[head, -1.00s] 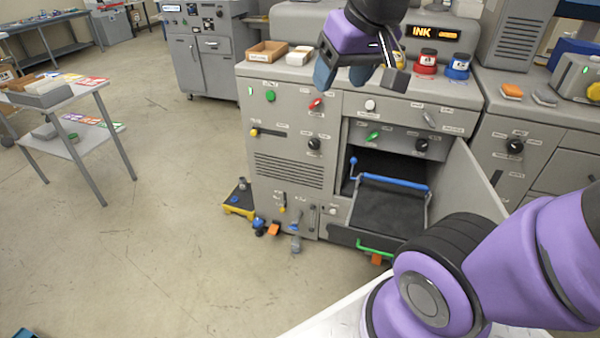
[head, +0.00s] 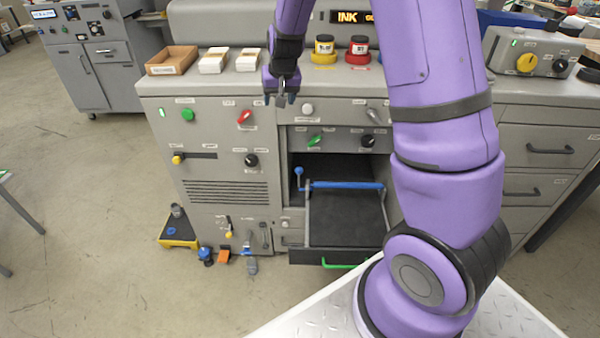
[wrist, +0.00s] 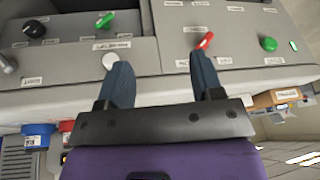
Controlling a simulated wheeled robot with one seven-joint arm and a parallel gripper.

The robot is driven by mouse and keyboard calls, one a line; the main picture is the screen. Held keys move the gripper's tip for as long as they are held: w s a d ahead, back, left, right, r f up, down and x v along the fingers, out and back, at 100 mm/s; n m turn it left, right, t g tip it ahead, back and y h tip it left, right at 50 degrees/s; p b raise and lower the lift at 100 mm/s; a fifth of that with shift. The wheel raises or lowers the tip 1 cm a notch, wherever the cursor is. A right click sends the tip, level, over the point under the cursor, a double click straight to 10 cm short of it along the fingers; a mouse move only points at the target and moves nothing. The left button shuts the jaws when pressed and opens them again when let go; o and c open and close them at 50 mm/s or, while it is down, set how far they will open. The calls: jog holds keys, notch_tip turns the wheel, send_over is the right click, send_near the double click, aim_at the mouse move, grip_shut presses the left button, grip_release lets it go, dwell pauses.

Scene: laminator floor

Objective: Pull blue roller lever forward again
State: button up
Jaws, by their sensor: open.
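In the head view a blue ball-ended lever (head: 299,172) stands at the left side of the open bay in the grey machine. A blue bar (head: 345,185) runs across the bay from near it, above a dark tray (head: 345,217). My gripper (head: 280,98) is open and empty, pointing down in front of the machine's upper panel, above the bay and its blue lever. In the wrist view the two dark blue fingers (wrist: 160,70) are apart, with panel between them. The blue lever does not show in the wrist view.
Near my gripper are a red lever (head: 244,116), a white knob (head: 307,108) and a green lever (head: 315,140). Boxes (head: 172,60) and ink jars (head: 357,47) stand on top. A yellow tray (head: 180,238) and small parts lie on the floor, left of the bay.

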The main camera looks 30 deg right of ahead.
jog(key=w+d+f+h, duration=0.1)
jog(key=w+d+f, duration=0.15)
jog(key=f, duration=0.55)
jog(key=w+d+f+h, duration=0.1)
jog(key=w+d+f, duration=0.15)
jog(key=f, duration=0.65)
jog(key=h, duration=0.2)
send_near(299, 169)
notch_tip(299, 169, down, 2)
jog(key=w+d, duration=0.1)
jog(key=w, duration=0.1)
jog(key=shift+m+g, duration=0.3)
jog(key=shift+g, duration=0.1)
jog(key=x, duration=1)
jog(key=shift+d+f, duration=0.1)
jog(key=shift+f, duration=0.25)
jog(key=shift+c, duration=0.3)
grip_shut()
